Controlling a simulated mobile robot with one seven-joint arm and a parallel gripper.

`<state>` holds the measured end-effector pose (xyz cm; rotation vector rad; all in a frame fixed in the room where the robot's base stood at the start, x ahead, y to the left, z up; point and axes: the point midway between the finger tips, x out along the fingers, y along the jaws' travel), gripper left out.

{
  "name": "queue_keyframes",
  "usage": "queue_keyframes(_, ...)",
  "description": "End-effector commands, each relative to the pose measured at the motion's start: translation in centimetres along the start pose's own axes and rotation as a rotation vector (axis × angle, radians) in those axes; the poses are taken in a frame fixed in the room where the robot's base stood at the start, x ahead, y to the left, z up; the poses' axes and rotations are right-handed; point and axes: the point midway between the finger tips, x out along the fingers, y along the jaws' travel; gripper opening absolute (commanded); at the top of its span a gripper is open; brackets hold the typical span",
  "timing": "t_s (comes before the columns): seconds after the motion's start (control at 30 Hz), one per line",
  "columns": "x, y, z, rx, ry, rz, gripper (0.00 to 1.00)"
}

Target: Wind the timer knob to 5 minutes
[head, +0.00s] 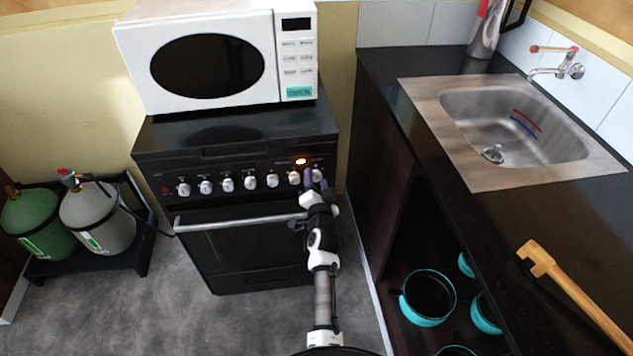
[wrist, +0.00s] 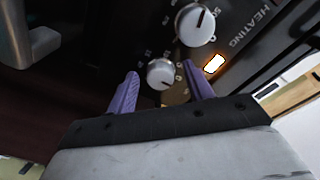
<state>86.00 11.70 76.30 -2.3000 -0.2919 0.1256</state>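The stove's front panel (head: 235,165) carries a row of white knobs. My gripper (head: 316,181), with purple fingers, is at the right end of this row and partly covers the rightmost knobs. In the wrist view, a small white knob (wrist: 160,74) with a faint dial scale around it lies between my two open fingers (wrist: 160,68). A gap shows on each side, so the fingers do not appear to touch it. I cannot read its setting, nor see a timer label. A larger white knob (wrist: 195,24) with a dark pointer line is just beyond it.
An orange-white indicator lamp (wrist: 215,63) is lit beside the word HEATING. The oven handle (head: 240,222) runs below the knobs. A white microwave (head: 210,60) stands on the stove. The dark counter (head: 400,85) with a sink is close on the right.

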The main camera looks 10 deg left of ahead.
Motion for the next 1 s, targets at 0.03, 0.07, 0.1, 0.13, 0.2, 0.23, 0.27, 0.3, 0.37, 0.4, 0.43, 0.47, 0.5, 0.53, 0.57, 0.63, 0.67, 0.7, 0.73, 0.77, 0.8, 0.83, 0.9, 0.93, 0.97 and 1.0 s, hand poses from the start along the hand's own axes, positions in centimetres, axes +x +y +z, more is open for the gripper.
queue_keyframes(0.03,0.0,0.0,0.0,0.0,0.0,0.0,0.52)
queue_keyframes(0.07,0.0,0.0,0.0,0.0,0.0,0.0,0.52)
queue_keyframes(0.1,0.0,0.0,0.0,0.0,0.0,0.0,0.52)
queue_keyframes(0.13,0.0,0.0,0.0,0.0,0.0,-0.001,0.52)
queue_keyframes(0.2,-0.2,0.0,0.0,0.0,0.0,0.0,0.52)
queue_keyframes(0.23,-0.4,0.0,0.1,0.0,0.0,-0.001,0.52)
queue_keyframes(0.27,-0.6,0.1,0.1,0.001,0.0,0.0,0.52)
queue_keyframes(0.3,-1.0,0.1,0.1,0.001,0.0,0.0,0.52)
queue_keyframes(0.37,-1.9,0.2,0.2,0.002,-0.001,0.001,0.52)
queue_keyframes(0.4,-2.6,0.2,0.2,0.002,0.0,0.0,0.52)
queue_keyframes(0.43,-3.1,0.2,0.2,0.002,0.0,0.001,0.52)
queue_keyframes(0.47,-3.8,0.3,0.3,0.002,0.0,0.001,0.52)
queue_keyframes(0.5,-4.6,0.4,0.3,0.002,0.0,0.002,0.52)
queue_keyframes(0.53,-5.3,0.4,0.3,0.002,0.001,0.002,0.52)
queue_keyframes(0.57,-5.9,0.3,0.2,0.001,0.002,0.001,0.52)
queue_keyframes(0.63,-7.5,0.4,0.3,0.001,0.0,0.002,0.52)
queue_keyframes(0.67,-8.1,0.4,0.3,0.001,0.001,0.001,0.52)
queue_keyframes(0.7,-8.9,0.3,0.3,0.001,0.0,0.002,0.52)
queue_keyframes(0.73,-9.5,0.3,0.3,0.001,0.0,0.001,0.52)
queue_keyframes(0.77,-10.1,0.3,0.3,0.001,-0.001,0.002,0.52)
queue_keyframes(0.8,-10.8,0.3,0.3,0.001,0.0,0.002,0.52)
queue_keyframes(0.83,-11.2,0.3,0.2,0.001,0.001,0.001,0.52)
queue_keyframes(0.9,-12.2,0.2,0.2,0.001,-0.001,0.001,0.52)
queue_keyframes(0.93,-12.5,0.2,0.2,0.0,-0.001,0.001,0.52)
queue_keyframes(0.97,-12.8,0.1,0.2,0.0,-0.001,0.0,0.52)
queue_keyframes(1.0,-13.2,0.1,0.2,0.0,-0.001,0.0,0.52)
